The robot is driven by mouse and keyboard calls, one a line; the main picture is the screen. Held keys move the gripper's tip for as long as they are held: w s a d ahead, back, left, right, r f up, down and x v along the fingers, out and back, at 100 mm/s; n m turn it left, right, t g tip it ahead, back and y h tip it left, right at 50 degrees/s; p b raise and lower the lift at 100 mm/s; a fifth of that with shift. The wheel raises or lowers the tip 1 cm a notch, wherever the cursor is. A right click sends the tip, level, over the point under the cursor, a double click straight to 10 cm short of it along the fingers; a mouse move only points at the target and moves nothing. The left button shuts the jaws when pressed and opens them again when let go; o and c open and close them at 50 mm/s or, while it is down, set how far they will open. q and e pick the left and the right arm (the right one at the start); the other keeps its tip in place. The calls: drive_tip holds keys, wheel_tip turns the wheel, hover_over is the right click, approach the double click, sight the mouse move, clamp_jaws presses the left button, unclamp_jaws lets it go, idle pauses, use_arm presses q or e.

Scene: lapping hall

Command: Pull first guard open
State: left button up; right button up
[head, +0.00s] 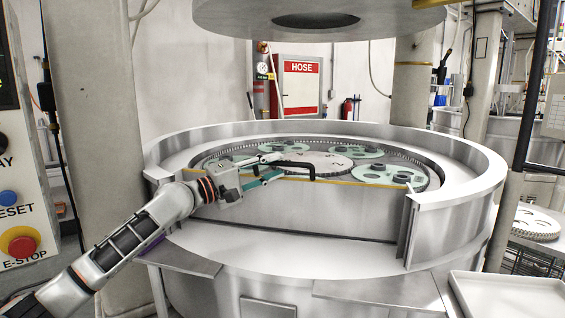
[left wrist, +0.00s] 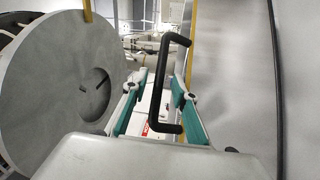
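The guard (head: 320,212) is a curved metal panel with a yellow top edge at the front of the round lapping machine. A black bar handle (head: 300,164) stands at its top edge. My left gripper (head: 279,167) is at the handle from the left, with its teal fingers apart. In the left wrist view the black handle (left wrist: 164,70) lies between the open fingers (left wrist: 160,82), with gaps visible on both sides. The guard's grey face (left wrist: 235,65) fills the right of that view. My right gripper is not in view.
The machine's rim (head: 470,175) curves around the plate (head: 310,160) with green carriers. A round upper plate (head: 320,20) hangs above. A control panel with a red E-stop button (head: 22,245) stands at the left. A pale tray (head: 505,295) is at the lower right.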

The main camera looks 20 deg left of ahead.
use_arm(q)
drive_tip(key=shift+x, duration=1.5)
clamp_jaws()
